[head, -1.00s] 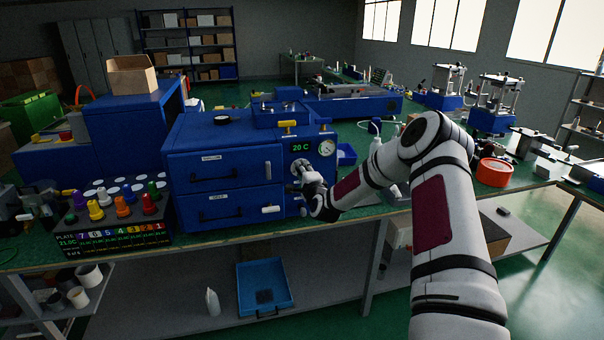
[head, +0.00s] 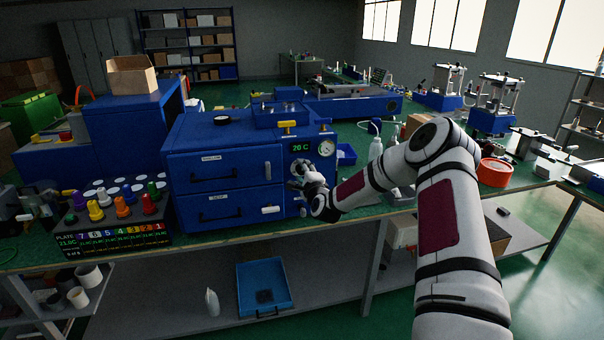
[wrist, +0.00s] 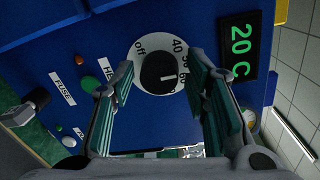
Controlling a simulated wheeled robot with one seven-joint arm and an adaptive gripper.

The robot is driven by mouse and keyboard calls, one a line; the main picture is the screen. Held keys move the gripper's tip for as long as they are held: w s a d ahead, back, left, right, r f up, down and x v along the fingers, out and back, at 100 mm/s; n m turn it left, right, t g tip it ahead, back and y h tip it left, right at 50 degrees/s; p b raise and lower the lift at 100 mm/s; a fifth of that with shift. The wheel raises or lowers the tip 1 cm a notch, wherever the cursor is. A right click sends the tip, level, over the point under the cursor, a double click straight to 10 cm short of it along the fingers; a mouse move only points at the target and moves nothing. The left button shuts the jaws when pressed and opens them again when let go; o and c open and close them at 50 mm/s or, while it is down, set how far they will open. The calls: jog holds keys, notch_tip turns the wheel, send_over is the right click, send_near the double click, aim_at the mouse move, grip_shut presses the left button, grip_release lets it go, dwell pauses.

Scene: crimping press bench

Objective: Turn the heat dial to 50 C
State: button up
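The heat dial is a black knob (wrist: 158,73) on a round white scale plate (wrist: 148,46) on the front of a blue oven (head: 222,150). In the wrist view the scale shows "off", "40" and further numbers partly hidden by a finger. The knob's white mark points toward the numbered side; the exact number is unclear. A green display (wrist: 240,47) reads 20 C, and it also shows in the head view (head: 300,147). My gripper (wrist: 161,78) is open, with its fingers at either side of the knob in the picture, apparently short of it.
Beside the dial are a green button (wrist: 90,83), an orange button (wrist: 107,66) and a "FUSE" label (wrist: 62,88). Oven door handles (head: 268,170) stand out left of my gripper.

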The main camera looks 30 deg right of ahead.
jog(key=shift+s+a, duration=0.1)
jog(key=v, duration=1.1)
jog(key=shift+s, duration=0.4)
jog(key=shift+a, duration=0.1)
jog(key=s+a+r+n+g+y, duration=0.25)
jog(key=a+r+n, duration=0.25)
jog(key=a+n, duration=0.3)
jog(key=s+a+r+n+g+y, duration=0.1)
jog(key=s+a+r+n+g, duration=0.3)
jog(key=a+n, duration=0.3)
jog(key=s+a+r+n+g, duration=0.1)
jog(key=s+a+r+n, duration=0.2)
jog(key=s, duration=0.8)
jog(key=s+a+r+n+g, duration=0.2)
jog(key=s+a+r+n, duration=0.1)
jog(key=s, duration=0.8)
jog(key=s+a+r+n+g, duration=0.2)
jog(key=s+a+r+n, duration=0.1)
jog(key=s, duration=0.8)
jog(key=shift+r+y, duration=0.35)
jog(key=shift+r, duration=0.3)
